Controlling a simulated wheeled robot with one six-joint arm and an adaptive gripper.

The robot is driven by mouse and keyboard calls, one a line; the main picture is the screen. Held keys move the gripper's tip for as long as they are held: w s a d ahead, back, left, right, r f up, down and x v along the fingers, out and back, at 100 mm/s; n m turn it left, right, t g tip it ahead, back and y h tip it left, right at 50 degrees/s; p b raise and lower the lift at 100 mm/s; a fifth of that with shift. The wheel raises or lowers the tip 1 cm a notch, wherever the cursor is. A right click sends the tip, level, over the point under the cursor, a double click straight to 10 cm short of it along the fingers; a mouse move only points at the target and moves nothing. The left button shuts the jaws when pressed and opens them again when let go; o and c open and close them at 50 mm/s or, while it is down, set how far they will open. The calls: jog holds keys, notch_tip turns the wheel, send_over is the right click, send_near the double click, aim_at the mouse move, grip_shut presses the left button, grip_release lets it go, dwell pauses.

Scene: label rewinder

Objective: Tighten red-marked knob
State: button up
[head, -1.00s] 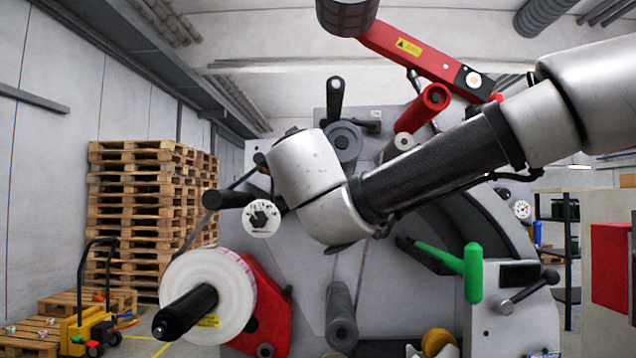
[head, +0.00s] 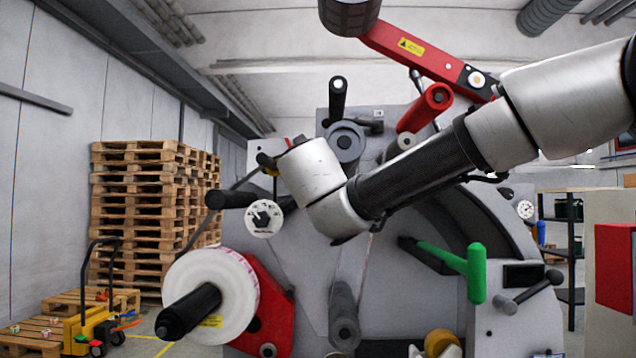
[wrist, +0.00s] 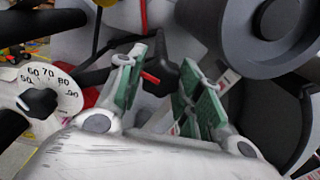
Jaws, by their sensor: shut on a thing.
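The red-marked knob (wrist: 164,72) is black with a short red bar on it. In the wrist view it sits between the green pads of my gripper (wrist: 160,92), which is shut on it. One finger is on its left, the other on its right. In the head view my wrist hides the knob and most of the gripper.
A white numbered dial with a black pointer knob (wrist: 42,100) is left of the gripper; its disc shows in the head view (head: 264,230). A white label roll (head: 235,285) on a black spindle, a green handle (head: 475,272) and a red roller arm (head: 425,108) surround the arm. Pallets (head: 140,200) stand left.

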jog(key=shift+m, duration=0.3)
jog(key=m, duration=0.3)
jog(key=shift+a+m, duration=0.1)
jog(key=shift+m, duration=0.3)
jog(key=m, duration=0.3)
jog(key=shift+m, duration=0.3)
jog(key=m, duration=0.4)
jog(key=shift+r+m, duration=0.1)
jog(key=shift+m, duration=1.8)
jog(key=o, duration=1)
jog(key=shift+o, duration=0.2)
jog(key=shift+s, duration=0.1)
